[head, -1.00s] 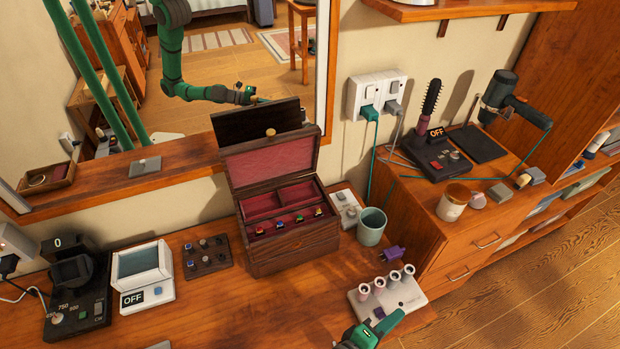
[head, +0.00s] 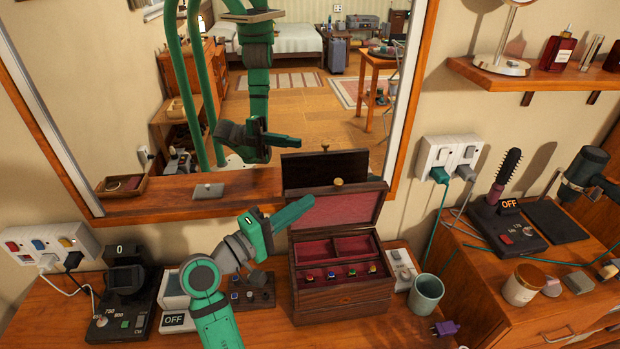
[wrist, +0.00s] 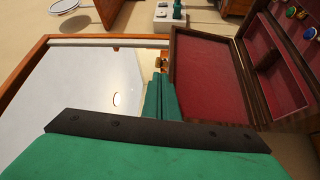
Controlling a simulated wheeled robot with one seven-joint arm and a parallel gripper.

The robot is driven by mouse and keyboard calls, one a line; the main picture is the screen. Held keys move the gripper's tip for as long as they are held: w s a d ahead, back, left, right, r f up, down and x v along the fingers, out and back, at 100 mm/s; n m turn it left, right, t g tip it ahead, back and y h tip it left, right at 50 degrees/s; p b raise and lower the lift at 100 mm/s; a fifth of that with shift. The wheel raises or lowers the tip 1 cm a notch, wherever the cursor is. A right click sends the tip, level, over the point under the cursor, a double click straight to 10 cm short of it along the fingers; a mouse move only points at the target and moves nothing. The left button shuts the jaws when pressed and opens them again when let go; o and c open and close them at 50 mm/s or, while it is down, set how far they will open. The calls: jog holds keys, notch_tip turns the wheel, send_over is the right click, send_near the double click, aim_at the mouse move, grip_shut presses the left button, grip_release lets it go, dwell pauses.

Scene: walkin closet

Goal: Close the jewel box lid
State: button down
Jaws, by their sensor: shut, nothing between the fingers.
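The jewel box (head: 345,294) is dark wood with a red lining and stands on the wooden dresser top. Its lid (head: 338,208) is open and upright, leaning toward the mirror. Several colourful rings sit in the box's front row. My gripper (head: 292,213) is shut and empty, at the lid's left side at about the lid's height. The gripper partly covers the lid's left edge. In the wrist view, the shut green fingers (wrist: 162,98) are beside the red inner face of the lid (wrist: 207,72). I cannot tell whether they touch it.
The mirror (head: 290,90) stands behind the box. A grey cup (head: 426,294) and a white switch panel (head: 402,268) are close to the box's right. A ring board (head: 250,292) and small devices are on its left, below my arm. A wall socket (head: 450,157) is further right.

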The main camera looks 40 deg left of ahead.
aim_at(326, 188)
jog(key=w, duration=0.3)
jog(key=w+r, duration=0.1)
jog(key=w, duration=0.2)
jog(key=w+r, duration=0.1)
jog(key=w, duration=0.1)
jog(key=shift+w+a, duration=0.35)
jog(key=shift+w, duration=0.15)
jog(key=shift+d, duration=0.15)
